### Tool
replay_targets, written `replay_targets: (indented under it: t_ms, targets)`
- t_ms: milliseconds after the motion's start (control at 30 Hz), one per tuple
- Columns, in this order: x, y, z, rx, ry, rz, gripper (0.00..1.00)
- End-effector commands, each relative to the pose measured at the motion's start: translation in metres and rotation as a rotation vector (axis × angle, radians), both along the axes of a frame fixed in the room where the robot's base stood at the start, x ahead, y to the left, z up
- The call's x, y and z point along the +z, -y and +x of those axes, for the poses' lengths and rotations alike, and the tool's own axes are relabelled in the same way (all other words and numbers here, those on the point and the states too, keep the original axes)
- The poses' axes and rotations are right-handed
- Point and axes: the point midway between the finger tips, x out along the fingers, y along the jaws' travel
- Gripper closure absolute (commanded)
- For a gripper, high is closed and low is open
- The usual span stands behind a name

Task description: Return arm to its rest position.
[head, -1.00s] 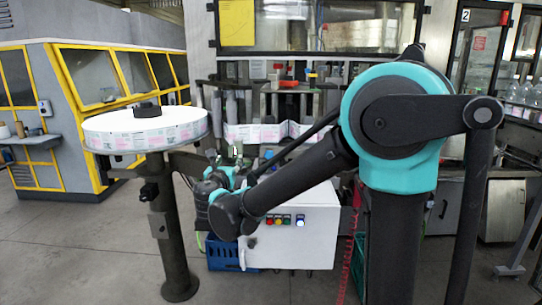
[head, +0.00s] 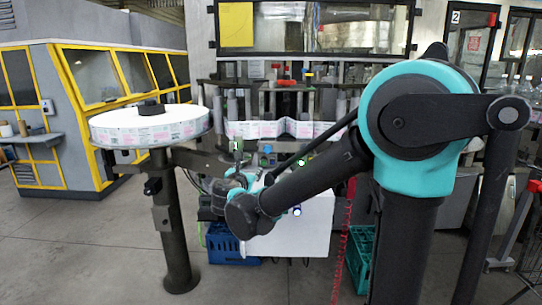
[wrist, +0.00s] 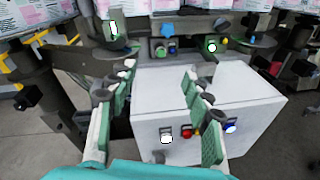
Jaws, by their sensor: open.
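My gripper (wrist: 155,105) is open in the wrist view, with its two green-padded fingers spread apart and nothing between them. It points toward the white control box (wrist: 255,85), whose front carries red, yellow, white and blue buttons. In the head view my arm (head: 315,180) reaches down and left from its teal shoulder, and its wrist end is in front of the white control box (head: 315,230). The fingers are mostly hidden by the arm in the head view.
A label reel (head: 150,127) stands on a dark post (head: 178,235) at left. The label web (head: 290,129) runs across the machine behind my arm. Blue (head: 232,243) and teal (head: 360,258) crates sit low by the box. Open floor lies at front left.

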Motion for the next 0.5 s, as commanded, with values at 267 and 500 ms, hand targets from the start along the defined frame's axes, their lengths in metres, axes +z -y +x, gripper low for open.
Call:
replay_targets:
  t_ms: [267, 500]
  targets:
    - [-0.045, 0.094, -0.011, -0.211, -0.104, 0.357, 0.50]
    - [-0.126, 0.215, -0.074, -0.634, -0.187, 0.974, 0.50]
